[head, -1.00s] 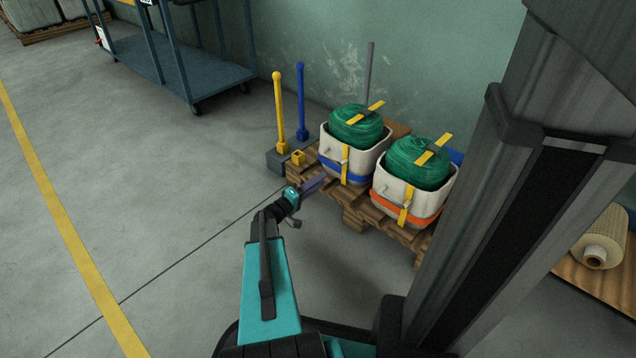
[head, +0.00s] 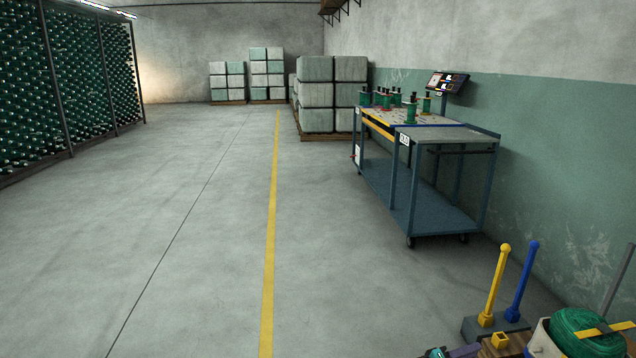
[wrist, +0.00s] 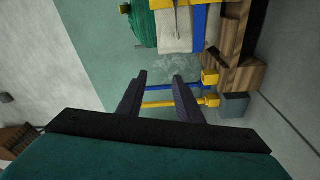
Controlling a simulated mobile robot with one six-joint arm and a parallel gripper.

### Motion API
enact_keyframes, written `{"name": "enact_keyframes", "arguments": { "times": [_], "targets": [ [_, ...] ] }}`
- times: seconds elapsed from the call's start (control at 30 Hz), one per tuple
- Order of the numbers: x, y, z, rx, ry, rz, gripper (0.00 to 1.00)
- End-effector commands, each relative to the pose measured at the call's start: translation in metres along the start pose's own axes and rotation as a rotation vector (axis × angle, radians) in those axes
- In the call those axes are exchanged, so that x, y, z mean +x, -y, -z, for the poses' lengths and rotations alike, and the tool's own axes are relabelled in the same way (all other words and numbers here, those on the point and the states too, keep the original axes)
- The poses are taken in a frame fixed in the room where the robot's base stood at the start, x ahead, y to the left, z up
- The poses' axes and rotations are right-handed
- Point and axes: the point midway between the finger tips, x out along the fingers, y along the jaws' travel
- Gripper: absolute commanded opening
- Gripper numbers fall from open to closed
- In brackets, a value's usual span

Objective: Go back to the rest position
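My gripper (wrist: 160,76) shows in the wrist view with its two dark fingers apart and nothing between them. Beyond the fingers are the green-painted wall, a yellow post (wrist: 158,104) and a blue post (wrist: 160,87). In the head view only a small bit of my arm's end shows at the bottom edge, left of the pallet goods. The fingers are mostly cut off there.
A pale bin (head: 541,346) with a green netting bundle (head: 582,332) stands at the bottom right. The yellow post (head: 495,285) and blue post (head: 522,281) rise beside it. A blue cart (head: 430,208) stands along the wall. The floor left of it is clear.

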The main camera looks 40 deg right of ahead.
Motion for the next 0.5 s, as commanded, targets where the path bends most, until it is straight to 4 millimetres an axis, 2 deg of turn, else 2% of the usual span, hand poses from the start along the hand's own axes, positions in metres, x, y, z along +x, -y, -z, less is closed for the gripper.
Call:
{"name": "enact_keyframes", "arguments": {
  "times": [0.03,0.2,0.5],
  "targets": [
    [-0.015,-0.011,0.014,-0.002,-0.023,0.012,0.32],
    [-0.059,-0.019,0.043,0.0,-0.074,0.059,0.32],
    [-0.139,-0.031,0.072,0.008,-0.122,0.168,0.32]
  ]
}}
